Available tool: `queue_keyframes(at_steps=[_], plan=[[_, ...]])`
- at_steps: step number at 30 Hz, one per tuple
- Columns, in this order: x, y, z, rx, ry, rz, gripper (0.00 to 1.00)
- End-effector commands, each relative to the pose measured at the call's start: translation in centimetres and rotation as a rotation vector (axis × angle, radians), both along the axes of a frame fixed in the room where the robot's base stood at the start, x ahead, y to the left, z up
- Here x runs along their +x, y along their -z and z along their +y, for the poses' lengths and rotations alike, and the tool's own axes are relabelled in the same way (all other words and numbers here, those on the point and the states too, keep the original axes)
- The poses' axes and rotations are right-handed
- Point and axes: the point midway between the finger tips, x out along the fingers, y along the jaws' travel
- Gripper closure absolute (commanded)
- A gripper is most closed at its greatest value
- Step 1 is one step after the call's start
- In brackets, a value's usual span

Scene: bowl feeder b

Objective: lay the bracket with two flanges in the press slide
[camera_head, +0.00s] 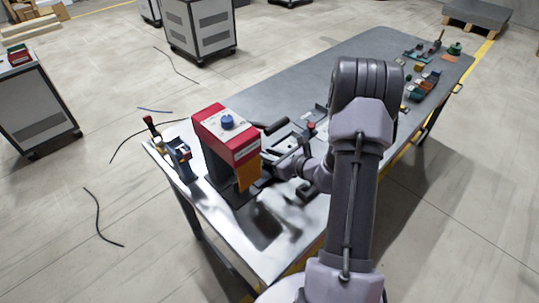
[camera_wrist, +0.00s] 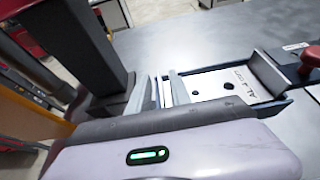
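In the wrist view my gripper (camera_wrist: 160,90) shows two grey fingers standing apart, with a narrow strip of pale metal visible between them. They are beside the left end of a pale metal piece (camera_wrist: 212,87) with dark holes and the letters "AL" and "OUT". It lies flat in a dark-edged slide (camera_wrist: 262,104), and a slanted pale plate rises at its right end. I take this piece for the bracket, but cannot clearly separate it from the slide. In the head view my gripper is low beside the red press (camera_head: 222,128); my arm hides part of the slide.
A red knob (camera_wrist: 311,58) stands at the slide's right end. The dark press column (camera_wrist: 85,40) rises close on the left of my gripper. A blue fixture (camera_head: 178,160) stands left of the press. Small parts (camera_head: 425,82) lie at the table's far end.

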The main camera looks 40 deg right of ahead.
Motion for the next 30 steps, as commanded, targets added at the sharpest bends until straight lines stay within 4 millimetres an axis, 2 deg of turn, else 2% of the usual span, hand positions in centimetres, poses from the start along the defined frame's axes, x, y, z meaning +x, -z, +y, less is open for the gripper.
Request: queue_keyframes(at_steps=[5, 7, 18, 21, 25, 30], plan=[[0.0, -0.4, 0.0, 0.000, 0.000, 0.000, 0.75], [-0.6, -0.8, -0.2, 0.000, 0.002, 0.000, 0.75], [-8.5, -4.2, -1.3, 0.001, 0.005, 0.000, 0.75], [-10.1, -4.7, -1.5, 0.000, 0.003, 0.000, 0.75], [-10.9, -5.0, -1.5, 0.000, 0.001, 0.000, 0.75], [-11.0, -5.0, -1.5, -0.001, -0.001, 0.000, 0.75]])
